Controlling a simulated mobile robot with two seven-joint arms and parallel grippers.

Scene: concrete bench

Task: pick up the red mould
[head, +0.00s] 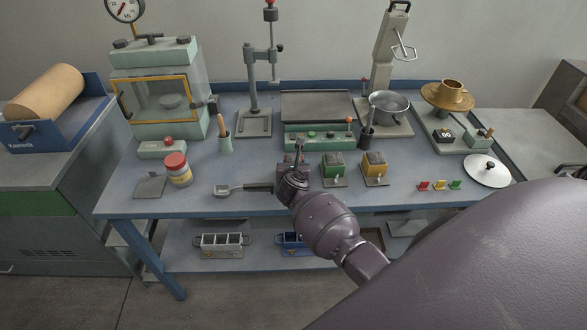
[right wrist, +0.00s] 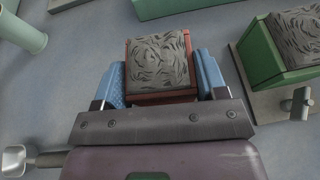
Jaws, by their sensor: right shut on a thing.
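The red mould (right wrist: 162,98) is a small red box filled with rough grey concrete. In the right wrist view it sits between the blue fingertips of my right gripper (right wrist: 166,80), which is shut on its two sides. In the head view my right gripper (head: 296,172) is over the middle of the bench, left of the green mould, and my wrist hides most or all of the red mould. I cannot tell whether it is clear of the bench. My left gripper is not in view.
The green mould (head: 334,170) stands close to the right, also in the right wrist view (right wrist: 275,48), with a yellow mould (head: 374,164) beyond it. A scoop (head: 229,190) lies to the left. A green control box (head: 318,137) is behind.

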